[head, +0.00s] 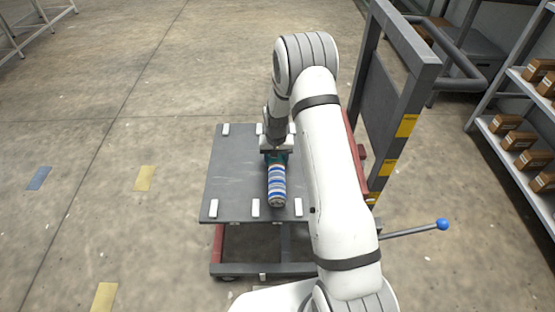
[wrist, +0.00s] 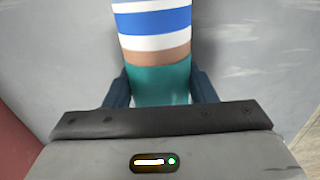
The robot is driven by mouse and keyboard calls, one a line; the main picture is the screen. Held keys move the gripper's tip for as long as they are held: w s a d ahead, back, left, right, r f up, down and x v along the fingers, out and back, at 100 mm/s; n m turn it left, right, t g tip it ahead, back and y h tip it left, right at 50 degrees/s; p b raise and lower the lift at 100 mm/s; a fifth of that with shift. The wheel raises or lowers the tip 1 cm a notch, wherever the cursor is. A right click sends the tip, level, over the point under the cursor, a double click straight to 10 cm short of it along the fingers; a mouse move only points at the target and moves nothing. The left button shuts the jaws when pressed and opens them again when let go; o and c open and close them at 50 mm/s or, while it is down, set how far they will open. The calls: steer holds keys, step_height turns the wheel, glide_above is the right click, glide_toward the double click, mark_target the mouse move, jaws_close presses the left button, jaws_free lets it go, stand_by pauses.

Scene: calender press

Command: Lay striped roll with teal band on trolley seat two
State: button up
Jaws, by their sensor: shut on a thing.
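The striped roll (head: 277,186) has blue, white and tan stripes and lies lengthwise over the grey top of the trolley (head: 232,165). Its teal band (wrist: 160,84) shows in the wrist view between the two dark fingers of my gripper (wrist: 160,90). My gripper is shut on the roll at the band and is over the trolley top in the head view (head: 276,155). White blocks (head: 255,208) stand along the near and far edges of the top, and the roll's near end is between two near blocks. I cannot tell whether the roll touches the top.
A grey upright frame with yellow labels (head: 389,167) stands right of the trolley. A lever with a blue knob (head: 442,224) sticks out to the right. Shelves with brown boxes (head: 520,140) are at far right. The floor left of the trolley is open.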

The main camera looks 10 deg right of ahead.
steer(key=o, duration=1.3)
step_height(320, 180, up, 12)
steer(key=p, duration=0.1)
steer(key=s+r+n+t, duration=0.1)
steer(key=s+r, duration=1.2)
steer(key=r, duration=0.2)
steer(key=shift+n+t, duration=0.5)
steer(key=shift+n, duration=0.1)
steer(key=s+r, duration=0.1)
steer(key=s, duration=0.5)
steer(key=s+r, duration=0.2)
steer(key=s, duration=0.4)
steer(key=s+r, duration=0.2)
steer(key=s, duration=0.4)
steer(key=shift+s+d+r, duration=0.15)
steer(key=shift+s+d, duration=0.05)
steer(key=shift+r, duration=0.1)
